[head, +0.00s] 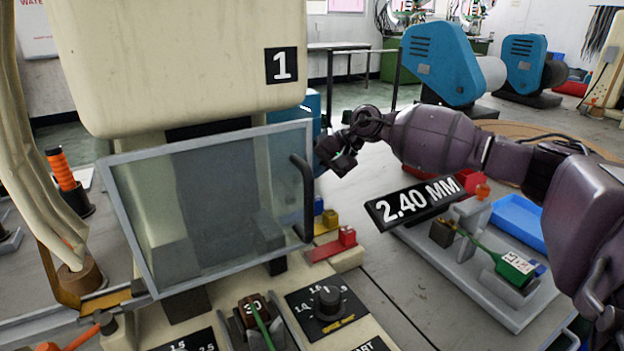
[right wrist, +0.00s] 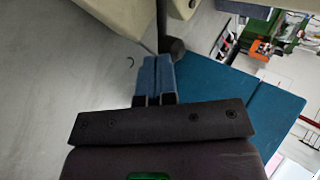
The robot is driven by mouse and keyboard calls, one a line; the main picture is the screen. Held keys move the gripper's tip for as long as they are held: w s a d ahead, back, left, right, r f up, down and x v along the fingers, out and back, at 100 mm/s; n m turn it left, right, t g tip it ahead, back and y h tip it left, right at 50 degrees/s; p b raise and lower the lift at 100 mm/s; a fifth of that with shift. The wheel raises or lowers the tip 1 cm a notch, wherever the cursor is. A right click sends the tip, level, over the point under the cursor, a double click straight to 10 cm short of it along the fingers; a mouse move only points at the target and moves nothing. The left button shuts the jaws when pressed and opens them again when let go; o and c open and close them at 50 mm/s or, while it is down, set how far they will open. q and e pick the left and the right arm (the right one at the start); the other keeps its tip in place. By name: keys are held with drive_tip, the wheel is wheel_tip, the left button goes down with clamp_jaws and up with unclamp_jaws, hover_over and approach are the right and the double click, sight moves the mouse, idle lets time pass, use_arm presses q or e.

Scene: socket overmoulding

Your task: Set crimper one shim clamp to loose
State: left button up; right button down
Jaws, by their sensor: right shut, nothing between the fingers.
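Crimper one is the cream machine (head: 180,60) marked 1, at the left of the head view. Its clear guard (head: 215,205) with a grey frame stands in front of the work space, with a black handle (head: 303,198) on its right edge. Low beside the guard is a red piece (head: 332,246) with yellow and blue blocks behind it; I cannot tell whether it is the shim clamp. My right gripper (head: 337,160) is just right of the guard's upper right corner, above the red piece. In the right wrist view its blue fingers (right wrist: 155,78) are together and empty. My left gripper is out of view.
A 2.40 MM sign (head: 415,202) and a grey fixture plate (head: 465,285) lie to the right. A dark rod with a rounded end (right wrist: 173,48) is beyond my right fingertips in the wrist view.

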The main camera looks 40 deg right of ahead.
drive_tip(key=shift+w+a+r, duration=0.1)
drive_tip(key=shift+w, duration=0.4)
drive_tip(key=shift+w+r, duration=0.1)
drive_tip(key=shift+r, duration=0.05)
idle(0.3)
